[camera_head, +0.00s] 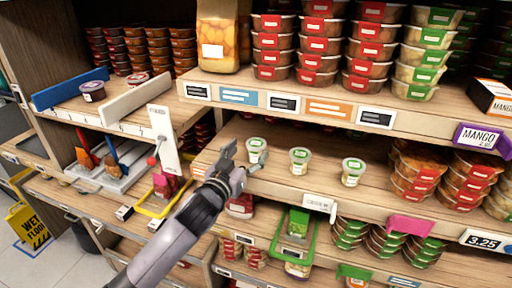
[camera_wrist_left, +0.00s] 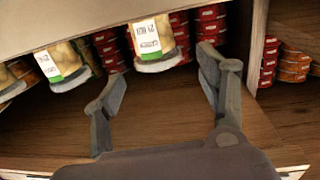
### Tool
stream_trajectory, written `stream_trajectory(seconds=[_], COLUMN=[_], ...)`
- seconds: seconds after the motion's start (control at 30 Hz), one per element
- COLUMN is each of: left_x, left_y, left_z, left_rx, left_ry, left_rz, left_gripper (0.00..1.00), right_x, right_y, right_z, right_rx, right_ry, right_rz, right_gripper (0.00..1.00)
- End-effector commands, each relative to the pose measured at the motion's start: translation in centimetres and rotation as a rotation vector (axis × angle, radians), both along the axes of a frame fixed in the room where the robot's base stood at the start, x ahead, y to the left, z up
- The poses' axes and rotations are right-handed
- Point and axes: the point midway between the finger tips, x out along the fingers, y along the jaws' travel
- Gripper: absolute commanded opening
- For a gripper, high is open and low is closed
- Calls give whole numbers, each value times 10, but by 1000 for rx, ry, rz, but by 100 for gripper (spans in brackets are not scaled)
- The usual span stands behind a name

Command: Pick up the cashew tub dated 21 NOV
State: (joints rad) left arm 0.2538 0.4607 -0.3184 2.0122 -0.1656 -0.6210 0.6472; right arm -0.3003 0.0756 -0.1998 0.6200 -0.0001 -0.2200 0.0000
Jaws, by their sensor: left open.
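Three small clear tubs with pale contents and green-white labels stand in a row on the middle shelf: the left tub (camera_head: 256,150), the middle tub (camera_head: 299,160) and the right tub (camera_head: 352,171). My left gripper (camera_head: 245,160) is open and empty at the left tub. In the left wrist view, which is upside down, a tub (camera_wrist_left: 152,42) shows beyond the open fingers (camera_wrist_left: 162,68), roughly between their tips and apart from them. A second tub (camera_wrist_left: 60,64) is to its left, and a third is partly cut off. The printed dates are too small to read surely. My right gripper is not in view.
The upper shelf edge (camera_head: 290,105) overhangs the tubs' shelf. Stacked red-lidded tubs (camera_wrist_left: 210,25) stand behind the row. A white price tag (camera_head: 318,203) sticks out at the shelf's front, and a white upright sign (camera_head: 163,140) stands left of the gripper.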

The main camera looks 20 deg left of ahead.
Motion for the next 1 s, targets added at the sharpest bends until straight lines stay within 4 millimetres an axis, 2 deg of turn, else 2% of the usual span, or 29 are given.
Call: stream_trajectory(seconds=[0.17,0.33,0.5,0.8,1.0], left_x=[10,33,51,54,54], left_y=[-2,-6,-8,-8,-8], left_z=[1,0,-2,-4,-4], left_rx=[0,1,1,1,1], left_ry=[1,0,0,1,1], left_rz=[0,0,0,-1,-1], left_gripper=[66,66,66,66,53], right_x=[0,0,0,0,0], right_y=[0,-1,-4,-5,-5], right_z=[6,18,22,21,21], right_rx=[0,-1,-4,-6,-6], right_ry=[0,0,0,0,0], right_rz=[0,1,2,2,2], right_gripper=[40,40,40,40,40])
